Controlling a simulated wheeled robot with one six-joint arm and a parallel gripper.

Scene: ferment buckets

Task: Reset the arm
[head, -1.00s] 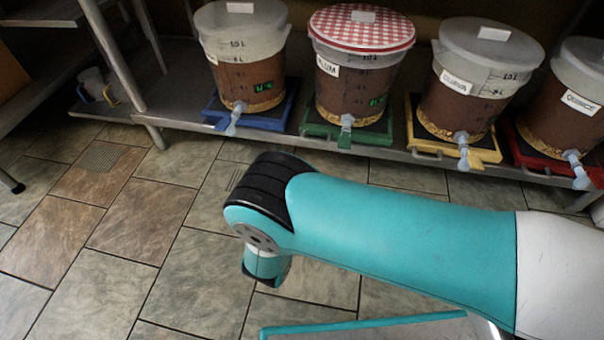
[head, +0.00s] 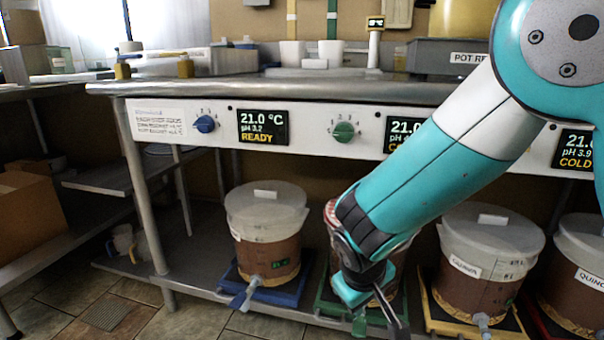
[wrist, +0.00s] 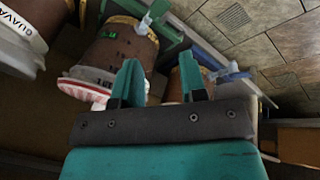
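My gripper (head: 392,318) hangs at the end of my teal and white arm, in front of the bucket with the red-checked lid (head: 331,217) on the lower shelf. The arm hides most of that bucket in the head view. In the wrist view my gripper (wrist: 160,80) has its two teal fingers apart, with nothing held between them. The checked-lid bucket (wrist: 122,58) shows beyond the fingers there, and I cannot tell how near it is.
A bucket on a blue tray (head: 268,235) stands left; the guava bucket (head: 480,265) and quince bucket (head: 575,290) stand right. Above runs a counter with a control panel (head: 290,140) of knobs and displays. A side shelf (head: 110,175) and cardboard box (head: 35,212) lie left. Floor (head: 110,318) shows lower left.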

